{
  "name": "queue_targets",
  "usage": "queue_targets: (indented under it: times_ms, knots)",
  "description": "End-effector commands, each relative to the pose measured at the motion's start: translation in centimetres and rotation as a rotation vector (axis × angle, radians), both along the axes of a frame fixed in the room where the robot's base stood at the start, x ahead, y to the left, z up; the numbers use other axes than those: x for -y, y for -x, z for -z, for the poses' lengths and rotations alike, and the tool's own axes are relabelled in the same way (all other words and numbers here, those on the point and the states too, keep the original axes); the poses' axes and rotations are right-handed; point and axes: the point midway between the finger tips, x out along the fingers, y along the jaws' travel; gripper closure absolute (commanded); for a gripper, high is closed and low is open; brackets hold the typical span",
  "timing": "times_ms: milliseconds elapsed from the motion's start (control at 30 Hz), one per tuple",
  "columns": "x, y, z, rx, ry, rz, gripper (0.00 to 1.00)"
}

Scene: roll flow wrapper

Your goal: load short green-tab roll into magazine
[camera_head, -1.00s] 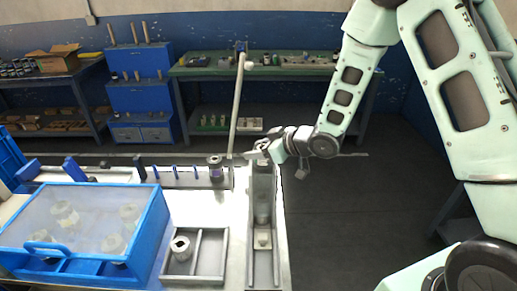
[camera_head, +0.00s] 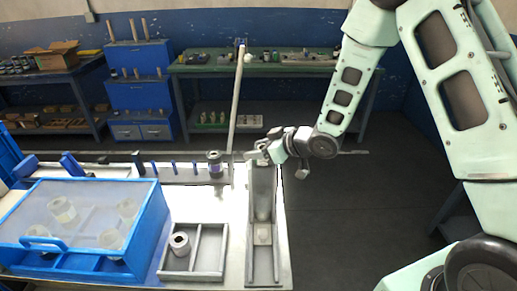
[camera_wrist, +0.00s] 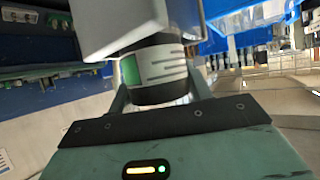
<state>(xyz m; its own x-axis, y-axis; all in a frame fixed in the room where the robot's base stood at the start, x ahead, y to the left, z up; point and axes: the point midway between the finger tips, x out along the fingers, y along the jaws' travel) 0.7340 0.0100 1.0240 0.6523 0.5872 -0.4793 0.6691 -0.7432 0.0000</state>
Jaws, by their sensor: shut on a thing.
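In the wrist view my gripper (camera_wrist: 160,98) is shut on a dark roll (camera_wrist: 155,70) with a white, black-lined label and a green tab (camera_wrist: 129,71). A pale grey block-like part (camera_wrist: 115,22) is close against or in front of the roll's upper end; I cannot tell whether they touch. In the head view my gripper (camera_head: 271,151) is at the far end of the long grey channel (camera_head: 249,240), which looks like the magazine.
A blue case (camera_head: 150,225) with a clear lid holds several rolls. A divided grey tray (camera_head: 208,274) holds one pale roll (camera_head: 180,243). A dark roll (camera_head: 215,163) stands on the back rail with blue pegs. A tall pale post (camera_head: 237,110) rises beside my gripper.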

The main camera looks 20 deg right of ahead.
Motion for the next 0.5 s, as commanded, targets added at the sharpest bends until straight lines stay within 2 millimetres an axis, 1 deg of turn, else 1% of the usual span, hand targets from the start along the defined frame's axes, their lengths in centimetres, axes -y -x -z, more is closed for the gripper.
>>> queue_targets:
  times_ms: [300, 500]
  knots:
    - [0.00, -0.03, 0.82, 0.001, -0.001, 0.000, 0.77]
    - [-0.01, -0.03, 0.85, 0.001, -0.001, 0.000, 0.77]
